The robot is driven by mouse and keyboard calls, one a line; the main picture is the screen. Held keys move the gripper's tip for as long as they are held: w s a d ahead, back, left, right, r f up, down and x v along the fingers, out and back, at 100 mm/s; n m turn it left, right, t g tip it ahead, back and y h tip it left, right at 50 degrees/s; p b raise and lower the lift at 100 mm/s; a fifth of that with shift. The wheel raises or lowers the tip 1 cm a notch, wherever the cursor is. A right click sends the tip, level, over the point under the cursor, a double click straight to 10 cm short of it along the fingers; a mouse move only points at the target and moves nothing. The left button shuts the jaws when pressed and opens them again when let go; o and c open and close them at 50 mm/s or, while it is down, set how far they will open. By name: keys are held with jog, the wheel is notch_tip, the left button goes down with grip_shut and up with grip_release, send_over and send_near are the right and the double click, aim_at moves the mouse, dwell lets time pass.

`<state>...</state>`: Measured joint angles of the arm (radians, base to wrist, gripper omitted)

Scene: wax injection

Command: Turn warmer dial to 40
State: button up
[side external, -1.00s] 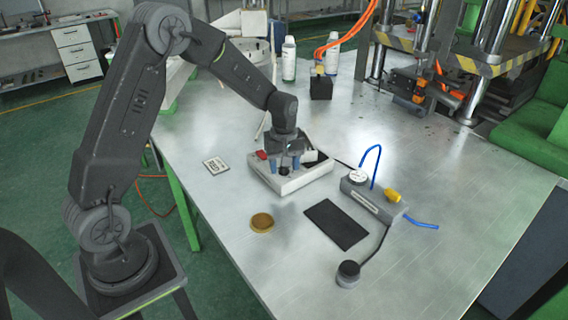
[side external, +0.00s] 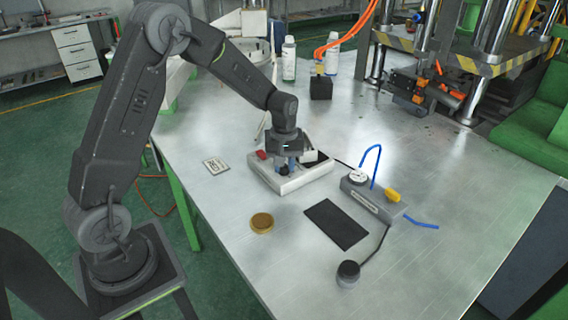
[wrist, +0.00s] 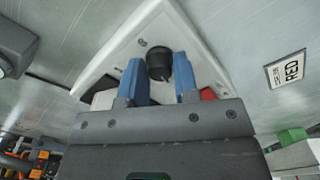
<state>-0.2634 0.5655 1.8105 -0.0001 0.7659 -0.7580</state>
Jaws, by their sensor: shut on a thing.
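The warmer is a low white tray-like box (side external: 306,180), also large in the wrist view (wrist: 110,60). Its small black dial (wrist: 158,62) stands on the white panel. My gripper (wrist: 160,78) points down over the warmer with its two blue fingers on either side of the dial, shut on it. The gripper also shows in the side view (side external: 285,168), where the fingers largely hide the dial. The dial's scale and pointer setting cannot be read.
A red piece (side external: 262,155) lies at the warmer's left. A white card marked RED (wrist: 288,70) lies nearby. A gold disc (side external: 262,222), black mat (side external: 336,223) and grey injector block with gauge (side external: 373,200) stand in front and right. Bottles (side external: 289,60) stand behind.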

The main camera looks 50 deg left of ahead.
jog(key=m, duration=0.5)
jog(key=shift+m, duration=2.5)
jog(key=o, duration=0.9)
notch_tip(320, 180, up, 14)
